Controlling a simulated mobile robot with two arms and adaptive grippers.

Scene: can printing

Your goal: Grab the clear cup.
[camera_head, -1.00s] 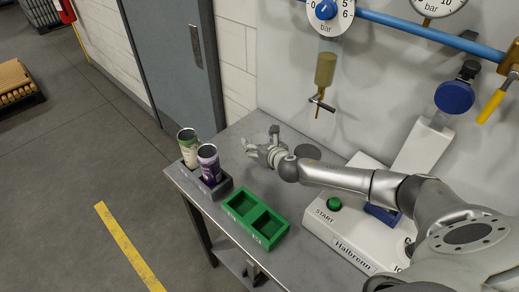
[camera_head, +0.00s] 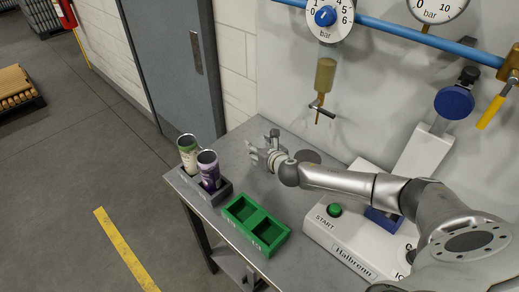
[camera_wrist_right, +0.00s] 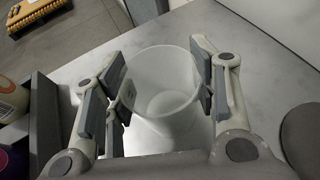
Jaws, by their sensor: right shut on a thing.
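The clear cup (camera_wrist_right: 165,90) stands between the fingers of my right gripper (camera_wrist_right: 162,78) in the right wrist view. It is translucent and looks empty, with its open rim facing the camera. The finger pads press on its sides, so the gripper is shut on it. In the head view my right gripper (camera_head: 262,144) is low over the back left of the grey table (camera_head: 236,141). The cup is hard to make out there. I cannot tell whether its base touches the table. My left gripper is not in view.
A green two-pocket tray (camera_head: 257,225) is in front. A white machine (camera_head: 335,235) with a green button stands right. A dispenser (camera_head: 325,75) hangs above.

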